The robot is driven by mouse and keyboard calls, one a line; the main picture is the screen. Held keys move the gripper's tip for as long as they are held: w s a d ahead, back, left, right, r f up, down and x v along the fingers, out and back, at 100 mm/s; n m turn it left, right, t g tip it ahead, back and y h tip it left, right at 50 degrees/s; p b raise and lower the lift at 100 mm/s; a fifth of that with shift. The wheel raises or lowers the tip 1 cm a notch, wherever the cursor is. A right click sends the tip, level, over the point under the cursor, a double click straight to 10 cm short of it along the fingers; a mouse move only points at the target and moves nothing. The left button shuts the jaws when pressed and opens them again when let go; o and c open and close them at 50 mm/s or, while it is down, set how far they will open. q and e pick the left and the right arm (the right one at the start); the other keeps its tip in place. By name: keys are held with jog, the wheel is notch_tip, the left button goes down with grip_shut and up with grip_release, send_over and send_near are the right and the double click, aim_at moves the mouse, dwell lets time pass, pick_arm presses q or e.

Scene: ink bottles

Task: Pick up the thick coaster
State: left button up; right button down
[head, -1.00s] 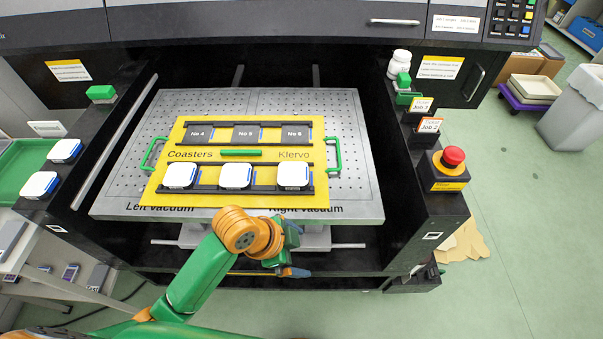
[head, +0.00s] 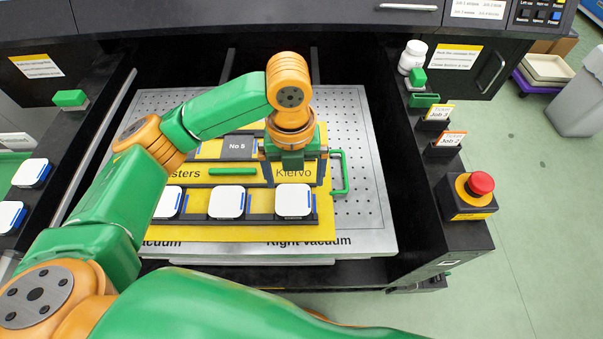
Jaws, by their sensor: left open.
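Three white square coasters stand in a row in the front rack of the yellow jig plate (head: 200,233): a left one (head: 168,202), a middle one (head: 228,201) and a right one (head: 293,199). The right one looks slightly thicker at its front edge, though this is hard to judge. My left gripper (head: 293,168) points down above the plate, just behind the right coaster. It is open and apart from that coaster. It hides the slot behind, and its fingertips show poorly. My right gripper is not in view.
A green handle bar (head: 232,171) lies mid-plate and a green side handle (head: 340,172) stands at its right. Two more coasters, one (head: 31,172) and another (head: 10,215), lie on the left ledge. A red stop button (head: 480,184) and white bottle (head: 413,56) are at the right.

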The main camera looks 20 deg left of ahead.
aim_at(293, 195)
pick_arm(q)
jog(key=f, duration=0.4)
jog(key=f+p, duration=0.1)
jog(key=f, duration=0.1)
jog(key=shift+s+a, duration=0.3)
jog(key=shift+w+f, duration=0.2)
jog(key=shift+w, duration=0.1)
jog(key=shift+s+r, duration=0.1)
jog(key=c, duration=1.3)
